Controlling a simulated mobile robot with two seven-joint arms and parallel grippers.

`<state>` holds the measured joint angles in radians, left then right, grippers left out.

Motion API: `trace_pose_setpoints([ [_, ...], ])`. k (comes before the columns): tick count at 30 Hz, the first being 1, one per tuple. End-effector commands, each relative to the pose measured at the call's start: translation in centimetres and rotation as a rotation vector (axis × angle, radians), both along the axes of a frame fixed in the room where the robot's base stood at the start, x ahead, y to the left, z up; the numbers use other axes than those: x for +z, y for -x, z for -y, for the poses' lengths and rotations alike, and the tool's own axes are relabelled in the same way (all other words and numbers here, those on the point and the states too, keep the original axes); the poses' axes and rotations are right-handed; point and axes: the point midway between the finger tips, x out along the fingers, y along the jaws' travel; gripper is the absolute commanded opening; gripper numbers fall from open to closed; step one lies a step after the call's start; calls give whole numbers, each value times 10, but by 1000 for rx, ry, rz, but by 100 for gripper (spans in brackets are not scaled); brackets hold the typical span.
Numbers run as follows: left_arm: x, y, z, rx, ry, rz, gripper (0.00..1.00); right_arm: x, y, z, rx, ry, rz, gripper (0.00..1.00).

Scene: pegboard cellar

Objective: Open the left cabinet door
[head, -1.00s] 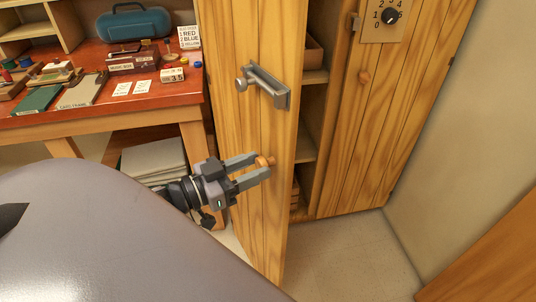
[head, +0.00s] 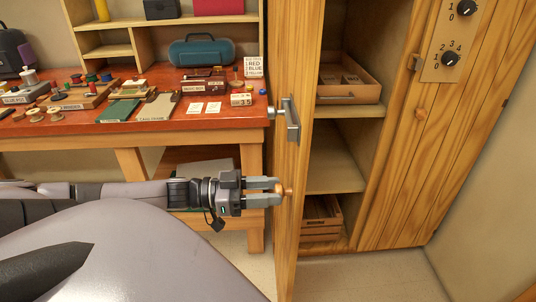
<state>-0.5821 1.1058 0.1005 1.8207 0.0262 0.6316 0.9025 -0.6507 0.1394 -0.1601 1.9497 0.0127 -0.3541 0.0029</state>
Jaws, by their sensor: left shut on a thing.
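The left cabinet door (head: 294,200) is a wooden plank door, swung out from the cabinet and seen nearly edge-on, with the shelves behind it exposed. It carries a grey metal latch (head: 291,119) and, lower down, a round wooden knob (head: 287,191). My left gripper (head: 279,191) comes in from the left and is shut on the knob. The fingers partly cover the knob. The right gripper is not in view.
Inside the cabinet are a wooden drawer tray (head: 350,93) and a slatted crate (head: 322,228). The right cabinet door (head: 410,150) is closed and bears a dial panel (head: 450,60). A red-topped desk (head: 60,128) with small items stands left. Floor (head: 380,275) shows below the cabinet.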

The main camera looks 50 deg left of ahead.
Motion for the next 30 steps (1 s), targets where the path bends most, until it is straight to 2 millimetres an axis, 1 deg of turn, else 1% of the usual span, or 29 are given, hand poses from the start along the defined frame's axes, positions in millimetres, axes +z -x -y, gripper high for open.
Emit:
trace_pose_setpoints([
  [20, -3, -1, -3, -33, -1, -6, 0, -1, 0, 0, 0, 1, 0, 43],
  [21, -3, -1, -3, -33, -1, -6, 45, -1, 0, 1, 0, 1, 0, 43],
  [23, -3, -2, -3, -32, -1, -6, 65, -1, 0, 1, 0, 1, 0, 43],
  [24, -2, -2, -3, -32, 0, -5, 67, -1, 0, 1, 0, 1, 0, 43],
  [30, -1, -2, -3, -30, -1, -2, 67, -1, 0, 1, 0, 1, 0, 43],
])
